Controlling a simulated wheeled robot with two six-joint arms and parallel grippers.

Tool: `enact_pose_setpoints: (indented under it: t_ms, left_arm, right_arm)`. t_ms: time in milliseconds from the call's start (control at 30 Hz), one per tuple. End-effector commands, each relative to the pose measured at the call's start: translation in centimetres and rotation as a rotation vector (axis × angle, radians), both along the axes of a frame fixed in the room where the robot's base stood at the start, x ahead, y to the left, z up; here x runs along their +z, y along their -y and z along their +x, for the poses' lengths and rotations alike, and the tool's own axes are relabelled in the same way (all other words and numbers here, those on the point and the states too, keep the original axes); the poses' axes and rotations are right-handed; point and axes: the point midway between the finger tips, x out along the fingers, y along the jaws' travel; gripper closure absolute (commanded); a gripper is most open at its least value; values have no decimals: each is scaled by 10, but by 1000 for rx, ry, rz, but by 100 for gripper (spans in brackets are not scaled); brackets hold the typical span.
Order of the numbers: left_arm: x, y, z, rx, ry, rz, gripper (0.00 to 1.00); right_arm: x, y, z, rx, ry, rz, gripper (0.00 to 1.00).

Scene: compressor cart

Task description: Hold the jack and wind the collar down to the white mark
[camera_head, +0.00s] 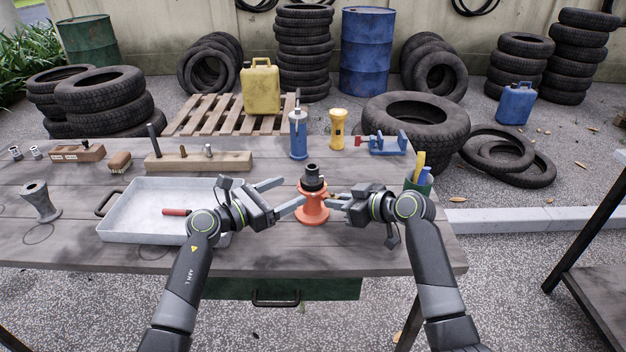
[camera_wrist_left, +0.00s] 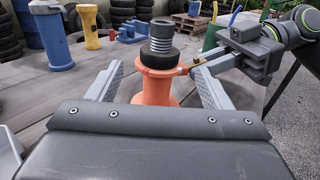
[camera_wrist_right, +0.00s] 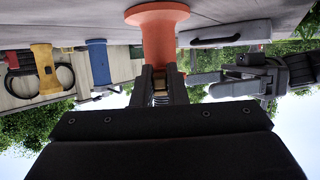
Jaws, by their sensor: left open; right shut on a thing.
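The orange jack (camera_head: 313,208) stands upright on the workbench, with a flared base and a top flange. A black collar (camera_head: 313,184) sits on it around a grey threaded screw, clearer in the left wrist view (camera_wrist_left: 161,38). I cannot make out the white mark.
A metal tray (camera_head: 128,232) with a red-handled tool (camera_head: 177,212) lies left. A blue bottle jack (camera_head: 298,135), yellow torch (camera_head: 338,130) and blue vise (camera_head: 388,144) stand behind. A green cup (camera_head: 418,186) of pens is close to my right arm. The bench's front edge is near.

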Motion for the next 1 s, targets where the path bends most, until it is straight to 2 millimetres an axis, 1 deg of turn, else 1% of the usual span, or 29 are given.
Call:
enact_pose_setpoints:
  t_ms: [33,100,300,500,700,967,1000]
  left_arm:
    - [1,9,7,-2,0,-3,27]
    - [1,21,14,-3,-1,-2,27]
    - [1,47,34,-3,-1,-1,27]
    - [0,62,46,-2,-1,-1,27]
    - [0,68,51,-1,1,1,27]
    - [0,68,51,-1,0,1,27]
    - [0,68,51,-1,0,1,31]
  right_arm:
    - [0,0,0,1,0,1,100]
    - [0,0,0,1,0,1,100]
    - [0,0,0,1,0,1,100]
    - [0,0,0,1,0,0,100]
    - [0,0,0,1,0,0,100]
    - [0,0,0,1,0,0,100]
    - [0,0,0,1,0,0,100]
